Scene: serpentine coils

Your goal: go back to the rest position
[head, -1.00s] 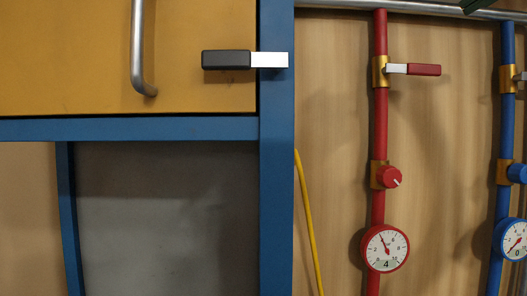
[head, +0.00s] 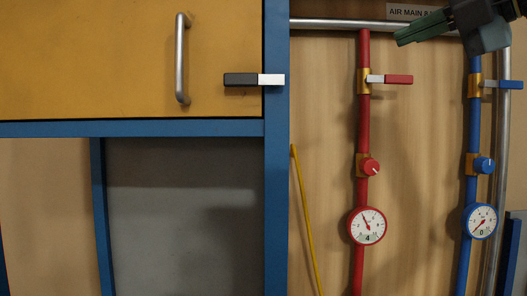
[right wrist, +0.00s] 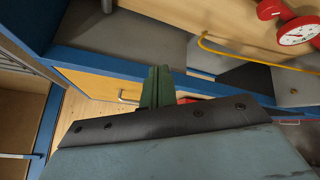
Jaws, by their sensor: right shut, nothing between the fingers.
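My right gripper (head: 402,36) shows at the top right of the head view. Its green fingers are shut and empty, apart from the pipes and valves, and point left. In the right wrist view its closed fingers (right wrist: 157,88) stand up at the middle, with nothing between them. My left gripper is in neither view.
A red pipe (head: 364,135) and a blue pipe (head: 472,135) carry lever valves, knobs and gauges. The red gauge (head: 367,226) shows 4, the blue gauge (head: 481,220) 0. A yellow cabinet door (head: 90,60) with a metal handle (head: 181,58) is at left. A yellow hose (head: 306,220) hangs beside the blue frame.

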